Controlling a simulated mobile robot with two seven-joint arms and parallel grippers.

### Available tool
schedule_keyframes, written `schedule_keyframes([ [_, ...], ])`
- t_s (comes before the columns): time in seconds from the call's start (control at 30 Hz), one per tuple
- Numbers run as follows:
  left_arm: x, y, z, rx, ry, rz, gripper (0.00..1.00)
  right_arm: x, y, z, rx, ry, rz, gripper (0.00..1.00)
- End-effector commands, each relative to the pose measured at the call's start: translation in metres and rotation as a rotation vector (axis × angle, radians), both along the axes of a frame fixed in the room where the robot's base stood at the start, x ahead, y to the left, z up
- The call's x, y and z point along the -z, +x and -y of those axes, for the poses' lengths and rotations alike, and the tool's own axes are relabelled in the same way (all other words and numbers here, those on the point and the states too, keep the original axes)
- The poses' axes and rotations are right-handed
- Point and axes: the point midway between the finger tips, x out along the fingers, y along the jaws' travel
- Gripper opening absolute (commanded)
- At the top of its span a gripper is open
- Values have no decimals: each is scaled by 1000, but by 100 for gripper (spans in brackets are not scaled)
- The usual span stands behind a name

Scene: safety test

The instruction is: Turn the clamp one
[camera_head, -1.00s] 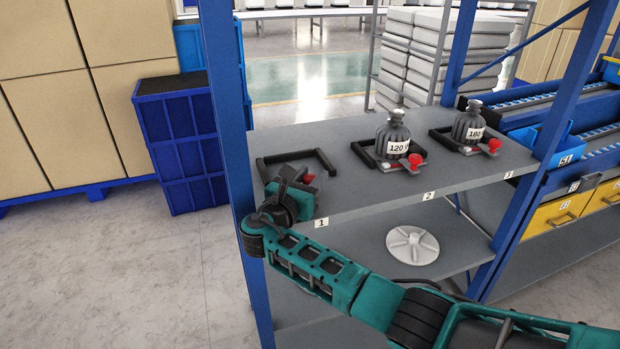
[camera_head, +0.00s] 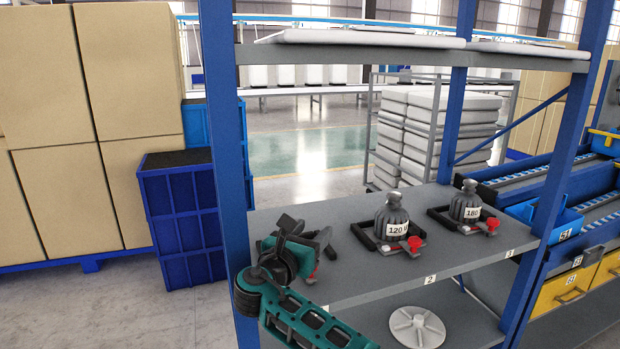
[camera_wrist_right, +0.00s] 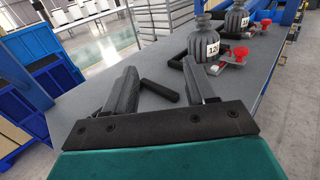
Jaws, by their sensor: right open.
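Clamp one stands at the left end of the grey shelf; its black frame (camera_head: 325,238) shows behind my right gripper, with a bit of its red handle (camera_head: 312,274). The gripper hides the rest. My right gripper (camera_head: 288,228) is open and empty, in front of and above the clamp. In the right wrist view its fingers (camera_wrist_right: 160,80) point forward over the shelf, and a black bar of the clamp (camera_wrist_right: 160,91) shows between them. Whether they touch is unclear. My left gripper is out of view.
Clamps with red handles hold the 120 weight (camera_head: 391,221) and the 180 weight (camera_head: 466,203) to the right. A blue post (camera_head: 226,150) stands close left of my gripper. An upper shelf board (camera_head: 400,55) is overhead. A white disc (camera_head: 417,327) lies on the lower shelf.

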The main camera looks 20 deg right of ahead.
Motion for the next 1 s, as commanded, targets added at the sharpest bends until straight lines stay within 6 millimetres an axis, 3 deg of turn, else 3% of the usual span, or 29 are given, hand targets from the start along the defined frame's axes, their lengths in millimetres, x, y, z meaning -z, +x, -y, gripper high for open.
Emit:
schedule_keyframes([
  [0.03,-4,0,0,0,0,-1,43,-16,0,0,-1,2,5,56],
  [0.3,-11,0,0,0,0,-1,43,-81,0,0,-1,1,5,56],
  [0.5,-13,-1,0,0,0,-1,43,-113,0,0,0,-1,1,56],
  [0.7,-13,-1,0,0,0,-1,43,-125,0,0,0,-2,-1,56],
  [1.0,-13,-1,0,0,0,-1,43,-125,0,0,0,0,-1,56],
])
